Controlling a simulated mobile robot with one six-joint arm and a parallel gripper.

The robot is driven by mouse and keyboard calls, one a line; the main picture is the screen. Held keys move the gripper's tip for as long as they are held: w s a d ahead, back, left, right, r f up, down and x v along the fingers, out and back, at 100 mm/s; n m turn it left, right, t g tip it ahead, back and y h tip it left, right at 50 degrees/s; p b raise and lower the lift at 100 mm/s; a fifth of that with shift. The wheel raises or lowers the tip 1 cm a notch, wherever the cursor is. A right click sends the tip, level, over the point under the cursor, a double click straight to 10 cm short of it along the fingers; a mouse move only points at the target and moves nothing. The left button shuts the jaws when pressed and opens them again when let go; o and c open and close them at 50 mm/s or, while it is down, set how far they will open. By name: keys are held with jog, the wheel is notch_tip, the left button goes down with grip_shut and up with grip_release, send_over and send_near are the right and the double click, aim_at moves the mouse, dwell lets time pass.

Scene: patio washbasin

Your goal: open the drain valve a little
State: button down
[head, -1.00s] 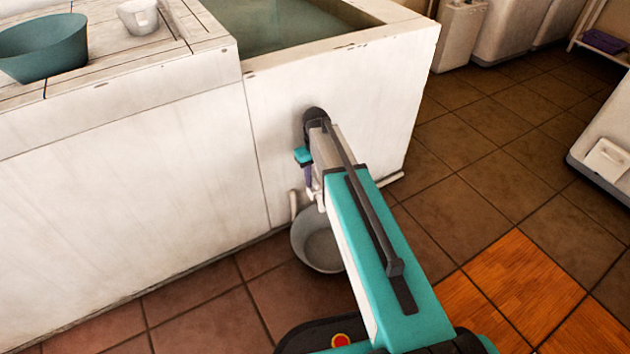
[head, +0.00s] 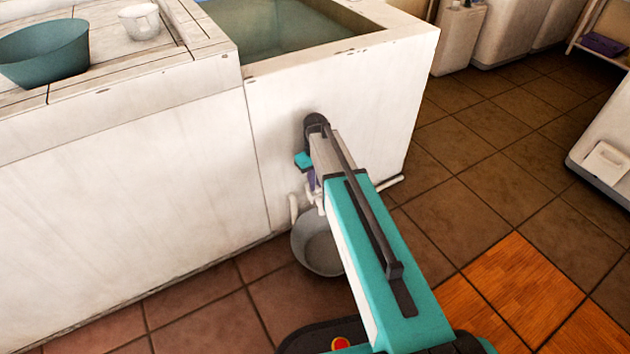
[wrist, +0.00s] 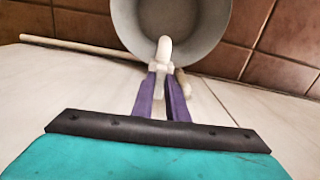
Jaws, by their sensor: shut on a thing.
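The drain valve is a small white fitting low on the front of the white basin (head: 345,105). In the wrist view the white valve (wrist: 163,50) stands between the tips of my gripper (wrist: 163,73). The two purple fingers are shut on it. In the head view my gripper (head: 312,182) is at the basin's front face, partly hidden by my arm. The valve's handle and its angle are mostly hidden by the fingers. A grey bucket (head: 316,246) stands on the floor beneath the valve; its open mouth also shows in the wrist view (wrist: 125,22).
The basin holds greenish water (head: 275,28). A teal bowl (head: 45,55) and a white cup (head: 140,22) stand on the counter to the left. A white pipe (head: 390,182) runs low along the basin. The tiled floor (head: 480,150) to the right is clear.

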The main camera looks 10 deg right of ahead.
jog(key=shift+r+n+p, duration=0.15)
jog(key=shift+n+p, duration=0.25)
jog(key=shift+p, duration=0.2)
jog(key=shift+n+p, duration=0.4)
jog(key=shift+p, duration=0.2)
jog(key=shift+n, duration=0.4)
jog(key=c, duration=1.7)
grip_release()
jog(key=shift+c, duration=0.2)
notch_tip(320, 180, up, 14)
jog(key=p, duration=0.4)
jog(key=shift+f+p, duration=0.25)
jog(key=shift+p, duration=0.05)
